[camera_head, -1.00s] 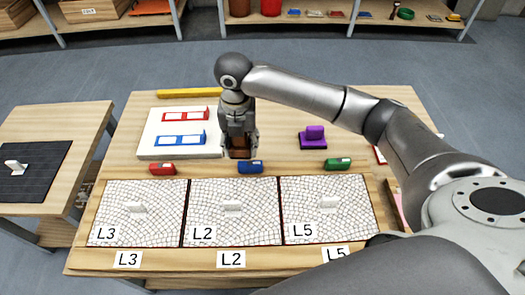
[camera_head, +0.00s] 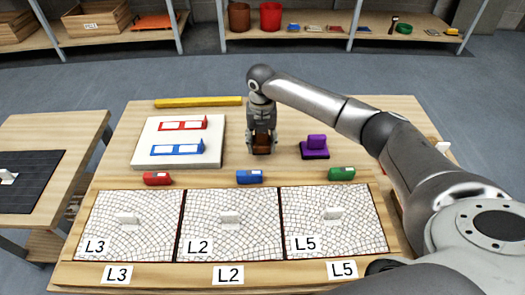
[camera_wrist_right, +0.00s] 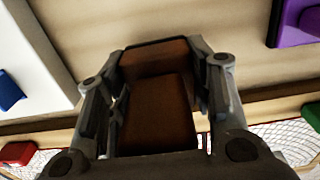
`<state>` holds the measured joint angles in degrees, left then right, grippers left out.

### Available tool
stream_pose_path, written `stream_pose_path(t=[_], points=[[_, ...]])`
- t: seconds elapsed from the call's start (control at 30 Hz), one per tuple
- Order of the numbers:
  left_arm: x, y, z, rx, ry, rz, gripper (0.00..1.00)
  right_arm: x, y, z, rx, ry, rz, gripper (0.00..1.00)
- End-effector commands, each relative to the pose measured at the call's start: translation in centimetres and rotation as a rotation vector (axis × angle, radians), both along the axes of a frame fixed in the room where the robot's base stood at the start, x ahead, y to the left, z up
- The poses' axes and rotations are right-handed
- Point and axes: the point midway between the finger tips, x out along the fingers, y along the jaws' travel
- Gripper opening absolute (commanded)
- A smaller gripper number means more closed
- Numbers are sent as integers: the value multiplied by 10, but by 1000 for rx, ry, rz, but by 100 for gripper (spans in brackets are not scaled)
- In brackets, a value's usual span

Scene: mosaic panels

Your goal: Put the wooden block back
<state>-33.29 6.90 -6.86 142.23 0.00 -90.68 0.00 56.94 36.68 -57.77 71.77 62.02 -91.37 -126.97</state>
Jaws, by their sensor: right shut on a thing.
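The wooden block (camera_head: 262,148) is dark brown and sits between the fingers of my right gripper (camera_head: 262,141), which points down at the middle of the table. In the wrist view the block (camera_wrist_right: 160,112) fills the space between the two fingers of the gripper (camera_wrist_right: 160,95), shut on its sides. The gripper is right of the white board (camera_head: 144,145) and left of the purple handled block (camera_head: 316,146). Whether the block touches the table cannot be told. My left gripper is not in view.
Red (camera_head: 157,179), blue (camera_head: 250,177) and green (camera_head: 342,174) blocks stand behind the mosaic panels L3 (camera_head: 110,240), L2 (camera_head: 230,245) and L5 (camera_head: 335,240), each with a white handle. A yellow bar (camera_head: 198,102) lies at the back. Bare table surrounds the gripper.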

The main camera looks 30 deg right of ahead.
Motion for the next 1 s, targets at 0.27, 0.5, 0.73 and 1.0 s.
stream_pose_path(t=[0.27, 0.5, 0.73, 1.0], points=[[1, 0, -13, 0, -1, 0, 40, 4, -6, -30, -1, 0, 1, 24], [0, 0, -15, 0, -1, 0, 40, 5, -5, -37, 0, -2, 1, 24], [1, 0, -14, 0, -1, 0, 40, 4, -5, -41, 0, -1, 0, 24], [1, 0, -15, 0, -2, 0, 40, 4, -5, -41, 0, -1, 0, 70]])
